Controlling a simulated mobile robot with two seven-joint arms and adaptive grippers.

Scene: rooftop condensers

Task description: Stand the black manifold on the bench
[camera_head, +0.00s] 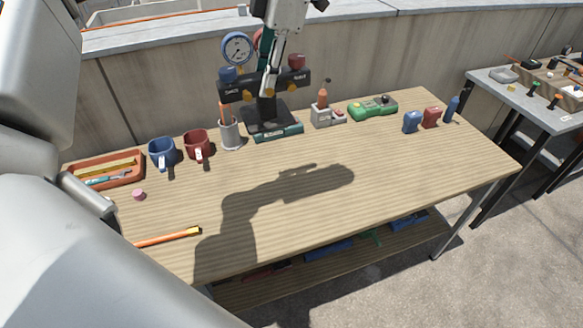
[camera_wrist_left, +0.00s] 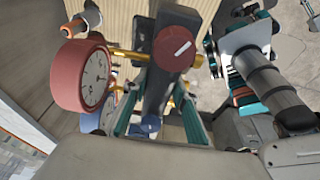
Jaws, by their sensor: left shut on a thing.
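The black manifold (camera_head: 240,93) is a bar with a blue-rimmed gauge (camera_head: 238,48) and blue and red knobs. My left gripper (camera_head: 269,76) comes down on its middle from above and is shut on it. The bar tilts, its right end higher. In the left wrist view the bar (camera_wrist_left: 158,80) runs between the teal fingers, with a red gauge (camera_wrist_left: 85,76) to the left and a red knob (camera_wrist_left: 173,48). A black stand with a teal base (camera_head: 278,132) is below it on the bench (camera_head: 400,160); I cannot tell whether they touch. My right gripper is not clearly seen.

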